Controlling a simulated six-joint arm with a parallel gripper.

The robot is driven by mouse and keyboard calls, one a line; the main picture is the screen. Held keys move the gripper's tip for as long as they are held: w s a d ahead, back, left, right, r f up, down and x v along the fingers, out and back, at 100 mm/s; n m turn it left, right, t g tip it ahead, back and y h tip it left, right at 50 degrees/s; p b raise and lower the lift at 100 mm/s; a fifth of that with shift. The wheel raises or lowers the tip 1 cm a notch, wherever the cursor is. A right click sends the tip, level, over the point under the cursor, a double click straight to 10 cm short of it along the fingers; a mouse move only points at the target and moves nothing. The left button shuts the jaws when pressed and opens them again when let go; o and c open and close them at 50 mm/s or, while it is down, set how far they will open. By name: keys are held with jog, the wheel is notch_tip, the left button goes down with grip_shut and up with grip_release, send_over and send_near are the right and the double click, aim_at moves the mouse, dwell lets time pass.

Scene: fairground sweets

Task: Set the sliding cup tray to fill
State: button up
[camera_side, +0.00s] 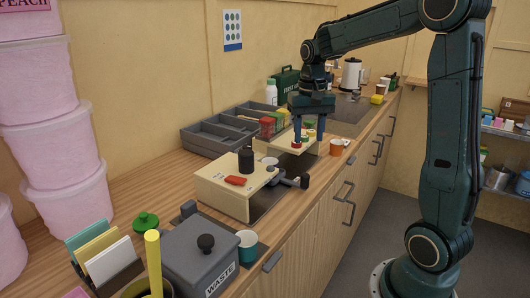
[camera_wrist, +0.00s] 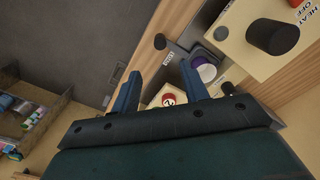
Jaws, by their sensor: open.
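In the side view the tray's dark arm and black knob (camera_side: 304,182) stick out from the front of the cream machine (camera_side: 222,193). My gripper (camera_side: 308,139) is open and empty, pointing down over a cream panel with coloured buttons, behind the tray. Its two fingers (camera_wrist: 161,70) also show in the wrist view, apart from the knob.
A red button marked 2 (camera_wrist: 168,98) lies close to my fingers. A black knob (camera_wrist: 272,36) stands on the box marked HEAT OFF. An orange cup (camera_side: 337,147), a grey divided rack (camera_side: 220,134) and a waste bin (camera_side: 200,262) stand on the counter.

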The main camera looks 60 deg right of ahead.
aim_at(305, 175)
jog(key=shift+f, duration=0.1)
notch_tip(305, 175, down, 14)
jog(key=shift+r, duration=0.2)
dwell(0.6)
grip_shut()
